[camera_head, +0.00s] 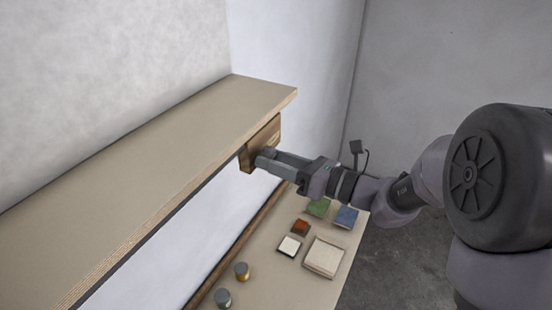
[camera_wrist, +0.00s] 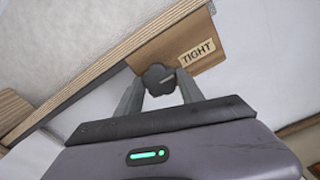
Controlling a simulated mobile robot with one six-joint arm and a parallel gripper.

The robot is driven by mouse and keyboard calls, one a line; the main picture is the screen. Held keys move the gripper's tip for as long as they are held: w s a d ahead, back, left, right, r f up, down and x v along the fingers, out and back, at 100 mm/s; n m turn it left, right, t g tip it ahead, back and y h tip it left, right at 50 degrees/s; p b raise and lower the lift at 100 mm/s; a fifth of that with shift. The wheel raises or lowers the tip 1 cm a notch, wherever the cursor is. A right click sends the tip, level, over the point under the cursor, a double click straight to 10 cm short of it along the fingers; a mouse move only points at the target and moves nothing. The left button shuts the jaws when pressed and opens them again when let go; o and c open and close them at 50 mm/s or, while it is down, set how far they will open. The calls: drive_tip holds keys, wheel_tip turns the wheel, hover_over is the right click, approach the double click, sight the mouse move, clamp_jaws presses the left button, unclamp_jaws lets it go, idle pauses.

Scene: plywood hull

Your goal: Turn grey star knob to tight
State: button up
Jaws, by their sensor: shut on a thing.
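The dark grey star knob (camera_wrist: 158,79) is mounted on a wooden block (camera_wrist: 178,45) in the wrist view. A label reading "TIGHT" (camera_wrist: 197,52) is on the block to the right of the knob. My gripper (camera_wrist: 160,88) has one finger on each side of the knob and is shut on it. In the head view my gripper (camera_head: 262,163) reaches the wooden block (camera_head: 262,143) under the end of the upper shelf. The knob is hidden there by my gripper. I cannot tell how far the knob is turned.
The upper shelf (camera_head: 150,160) runs just above the block. The lower shelf (camera_head: 285,290) holds two small jars (camera_head: 241,271) (camera_head: 223,298), a pale square tray (camera_head: 324,257), a white tile (camera_head: 289,246), a rust-coloured block (camera_head: 300,227), and green (camera_head: 319,207) and blue (camera_head: 346,217) pieces.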

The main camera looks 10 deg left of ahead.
drive_tip(key=o, duration=1)
drive_tip(key=shift+c, duration=0.2)
drive_tip(key=shift+o, duration=0.2)
drive_tip(key=shift+a+f, duration=0.1)
drive_tip(key=shift+a, duration=0.05)
drive_tip(key=b+v, duration=0.4)
drive_tip(key=v, duration=1.3)
drive_tip(key=shift+d+b, duration=0.2)
drive_tip(key=shift+b, duration=0.1)
